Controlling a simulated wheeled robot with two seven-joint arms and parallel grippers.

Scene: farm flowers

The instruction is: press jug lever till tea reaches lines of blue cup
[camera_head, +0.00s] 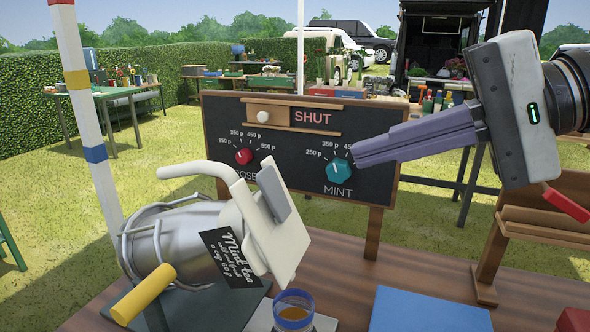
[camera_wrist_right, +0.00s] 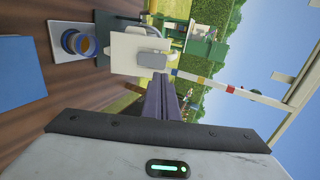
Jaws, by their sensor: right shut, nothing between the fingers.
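The metal jug (camera_head: 180,236) lies tilted on the table with a mint tea label (camera_head: 228,258) and a yellow handle (camera_head: 143,294). A white curved lever (camera_head: 195,169) and white plate with a grey pad (camera_head: 281,193) sit at its right; the white plate also shows in the right wrist view (camera_wrist_right: 125,54). The cup (camera_head: 293,312) with a blue band stands below the plate; amber shows inside, but its level against any lines is unclear. My right gripper (camera_head: 357,155) is shut and empty, overlapping the mint dial (camera_head: 340,171); contact is unclear. My left gripper is out of view.
The chalkboard sign (camera_head: 300,120) with rose and mint dials and a SHUT slider stands behind the jug. A striped pole (camera_head: 94,155) rises at left. A blue flat panel (camera_head: 428,311) lies right of the cup. A wooden stand (camera_head: 545,215) is at right.

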